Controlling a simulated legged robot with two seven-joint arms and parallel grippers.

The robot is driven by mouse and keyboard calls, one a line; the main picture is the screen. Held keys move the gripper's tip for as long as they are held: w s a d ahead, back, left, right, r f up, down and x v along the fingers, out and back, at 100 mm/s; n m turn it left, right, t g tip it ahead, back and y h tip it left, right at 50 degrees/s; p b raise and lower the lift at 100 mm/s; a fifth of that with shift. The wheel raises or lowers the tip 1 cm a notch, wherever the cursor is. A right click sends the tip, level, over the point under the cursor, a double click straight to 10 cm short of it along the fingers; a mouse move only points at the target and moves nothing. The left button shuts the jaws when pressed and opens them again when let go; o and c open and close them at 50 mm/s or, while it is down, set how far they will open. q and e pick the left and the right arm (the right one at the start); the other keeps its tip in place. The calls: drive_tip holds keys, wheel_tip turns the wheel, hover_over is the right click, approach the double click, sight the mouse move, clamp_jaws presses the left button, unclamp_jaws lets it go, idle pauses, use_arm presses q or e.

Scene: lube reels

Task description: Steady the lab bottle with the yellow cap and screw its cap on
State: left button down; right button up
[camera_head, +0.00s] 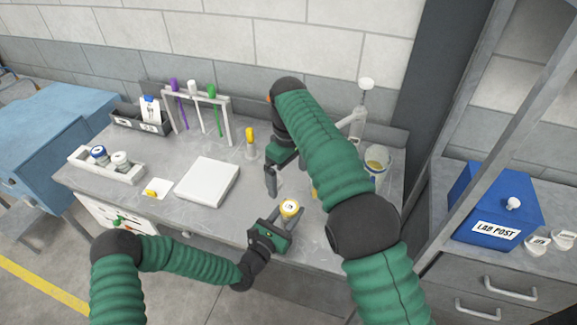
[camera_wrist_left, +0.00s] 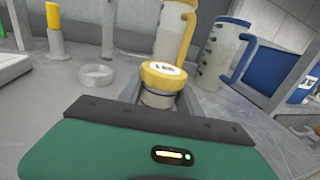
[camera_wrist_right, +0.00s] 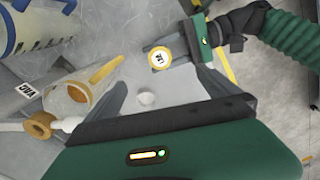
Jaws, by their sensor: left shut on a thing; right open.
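The lab bottle's yellow cap (camera_head: 289,208) has a white label on top and sits on the bottle; it also shows in the right wrist view (camera_wrist_right: 160,58). In the left wrist view the cap (camera_wrist_left: 164,75) rests over the short grey bottle body (camera_wrist_left: 157,97). I cannot tell how tightly it is on. My left gripper (camera_head: 286,217) is shut around the bottle from the front. My right gripper (camera_head: 276,182) is open and empty, behind and slightly left of the bottle, apart from the cap.
A yellow-handled beaker (camera_wrist_right: 72,98) and a blue-handled jug (camera_wrist_left: 222,50) stand behind the bottle. A clear ring-like dish (camera_wrist_left: 97,75) lies nearby. A white flat device (camera_head: 207,181), a tube rack (camera_head: 226,130) and a yellow-topped stand (camera_head: 250,137) are to the left.

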drive_tip(key=shift+r, duration=2.15)
use_arm(q)
drive_tip(key=c, duration=0.7)
unclamp_jaws()
drive_tip(key=b+v, duration=0.3)
drive_tip(key=v, duration=1.4)
drive_tip(key=shift+w+f, duration=0.1)
use_arm(e)
wheel_tip(320, 180, down, 3)
drive_tip(key=shift+f, duration=0.1)
